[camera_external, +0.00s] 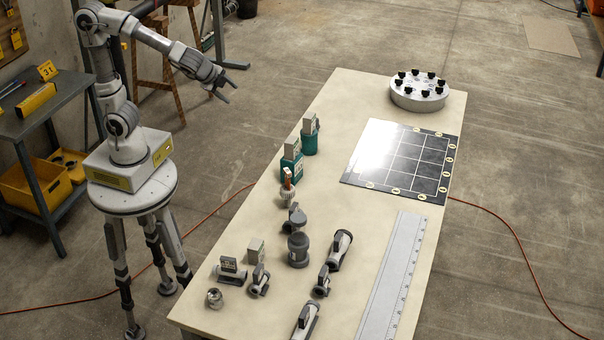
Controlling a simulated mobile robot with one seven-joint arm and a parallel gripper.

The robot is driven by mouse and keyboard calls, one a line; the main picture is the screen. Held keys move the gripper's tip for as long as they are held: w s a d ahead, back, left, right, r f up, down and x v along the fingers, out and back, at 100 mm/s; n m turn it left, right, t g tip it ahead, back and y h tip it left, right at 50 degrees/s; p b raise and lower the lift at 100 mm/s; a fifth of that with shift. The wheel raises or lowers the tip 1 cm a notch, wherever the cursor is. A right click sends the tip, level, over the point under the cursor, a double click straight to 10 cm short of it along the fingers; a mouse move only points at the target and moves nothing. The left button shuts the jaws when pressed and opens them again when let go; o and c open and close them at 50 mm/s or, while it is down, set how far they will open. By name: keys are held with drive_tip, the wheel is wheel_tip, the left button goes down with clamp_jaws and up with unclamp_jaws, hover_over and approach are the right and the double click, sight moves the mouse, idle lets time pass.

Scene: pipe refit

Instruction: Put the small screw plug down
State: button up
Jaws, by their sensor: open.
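My gripper (231,94) is open and empty, held in the air to the left of the table's far half, well apart from the parts. I cannot tell for sure which part is the small screw plug. A small round grey fitting (215,298) sits at the near left corner of the table (345,160). A grey capped fitting (298,249) stands upright near the middle of the near half.
Several grey valves and fittings, such as one valve (340,248), crowd the near half. Two teal containers (309,140) stand on the left edge. A black grid board (405,160), a long ruler (395,280) and a round holder with black knobs (419,98) lie right. Bare tabletop is around them.

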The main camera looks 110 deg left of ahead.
drive_tip(key=s+d+r+n+t+h, duration=0.1)
drive_tip(key=s+d+h, duration=0.2)
drive_tip(key=d, duration=0.7)
drive_tip(key=s+d+n+t+h, duration=0.2)
drive_tip(key=s+d+h, duration=0.2)
drive_tip(key=d, duration=0.6)
drive_tip(key=shift+d+r+t+h, duration=0.3)
drive_tip(key=shift+d+r+h, duration=0.05)
drive_tip(key=shift+h, duration=0.05)
drive_tip(key=shift+s, duration=0.1)
drive_tip(key=shift+r, duration=0.3)
